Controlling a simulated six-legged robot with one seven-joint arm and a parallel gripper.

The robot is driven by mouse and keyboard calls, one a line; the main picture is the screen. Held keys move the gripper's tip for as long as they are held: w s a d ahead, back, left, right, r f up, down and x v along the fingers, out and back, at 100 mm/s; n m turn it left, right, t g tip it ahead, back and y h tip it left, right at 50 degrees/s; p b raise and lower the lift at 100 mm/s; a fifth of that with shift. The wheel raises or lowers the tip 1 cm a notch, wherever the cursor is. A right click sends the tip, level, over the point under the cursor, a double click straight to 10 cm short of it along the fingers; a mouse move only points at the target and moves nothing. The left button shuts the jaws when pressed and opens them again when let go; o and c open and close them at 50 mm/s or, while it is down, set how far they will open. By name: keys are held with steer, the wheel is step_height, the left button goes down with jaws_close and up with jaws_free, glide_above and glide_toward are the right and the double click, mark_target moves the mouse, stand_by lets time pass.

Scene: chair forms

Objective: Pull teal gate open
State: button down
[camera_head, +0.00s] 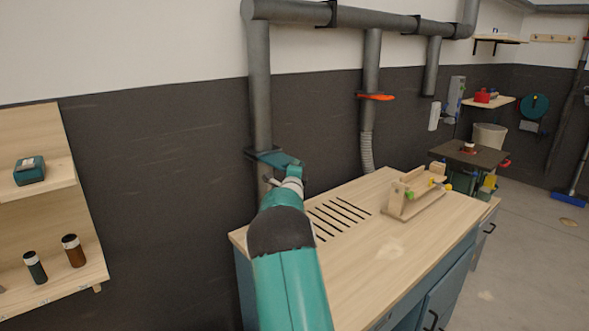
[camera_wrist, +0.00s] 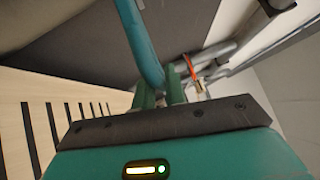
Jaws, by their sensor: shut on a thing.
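The teal gate (camera_head: 262,154) is a flat plate set across the left vertical grey duct, above the bench. Its right end reaches out from the duct to my gripper (camera_head: 292,170), which covers part of it in the head view. In the wrist view the teal gate (camera_wrist: 138,38) comes down as a long bar and its near end lies between my fingertips (camera_wrist: 160,94). My gripper is shut on that end. How far the plate sits out of the duct is hard to tell.
A wooden-topped bench (camera_head: 400,255) with dark slots stands below my arm, with a wooden jig (camera_head: 415,192) on it. An orange gate (camera_head: 376,96) sits on the middle duct. A wooden shelf (camera_head: 75,275) is at the left. Open floor lies at the right.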

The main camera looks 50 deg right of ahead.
steer(key=shift+s+d, duration=0.1)
steer(key=shift+s, duration=0.2)
steer(key=c, duration=1.5)
jaws_free()
steer(key=shift+s, duration=0.1)
steer(key=shift+o, duration=0.2)
steer(key=shift+w, duration=0.25)
steer(key=shift+s+a, duration=0.1)
steer(key=shift+a, duration=0.1)
steer(key=v, duration=1.3)
steer(key=shift+a, duration=0.2)
steer(key=shift+s+f, duration=0.1)
